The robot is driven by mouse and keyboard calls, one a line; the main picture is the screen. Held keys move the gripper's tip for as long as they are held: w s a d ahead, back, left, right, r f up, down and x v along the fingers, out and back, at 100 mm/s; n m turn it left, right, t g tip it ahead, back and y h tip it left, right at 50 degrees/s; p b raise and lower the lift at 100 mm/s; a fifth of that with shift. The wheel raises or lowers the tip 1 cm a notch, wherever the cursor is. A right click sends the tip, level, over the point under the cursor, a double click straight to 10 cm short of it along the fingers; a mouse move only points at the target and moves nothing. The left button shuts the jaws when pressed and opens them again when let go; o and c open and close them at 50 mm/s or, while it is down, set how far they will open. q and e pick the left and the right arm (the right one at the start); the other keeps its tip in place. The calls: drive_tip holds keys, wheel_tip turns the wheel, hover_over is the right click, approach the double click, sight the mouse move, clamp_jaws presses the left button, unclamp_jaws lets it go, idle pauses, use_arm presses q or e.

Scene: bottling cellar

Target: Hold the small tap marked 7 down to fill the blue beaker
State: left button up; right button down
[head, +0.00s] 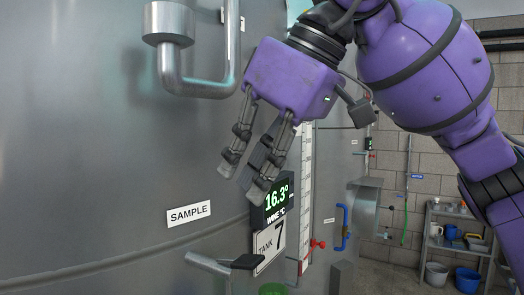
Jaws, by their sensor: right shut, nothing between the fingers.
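The small tap (208,266) sticks out of the grey tank wall at the lower middle, below a SAMPLE label. Its dark lever (240,262) points right, beside the TANK 7 plate (269,246). My right gripper (245,178) hangs from the purple arm above the lever, fingers pointing down and left. It is shut and empty, apart from the lever. I do not make out a blue beaker. Only the top of a green object (272,289) shows at the bottom edge, the rest cut off. My left gripper is out of view.
A temperature display (274,202) stands just above the TANK 7 plate, close to my right fingers. A bent steel pipe (190,85) is at upper left. A red valve handle (318,244) is right of the plate. A shelf rack (452,240) and buckets are at far right.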

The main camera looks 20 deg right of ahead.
sight(243, 256)
drive_tip(key=f, duration=0.3)
drive_tip(key=w+a+f, duration=0.1)
drive_tip(key=f, duration=0.1)
drive_tip(key=shift+w+f, duration=0.1)
drive_tip(key=shift+f, duration=0.25)
drive_tip(key=shift+s+d+f, duration=0.25)
drive_tip(key=shift+f, duration=0.45)
drive_tip(key=shift+a, duration=0.1)
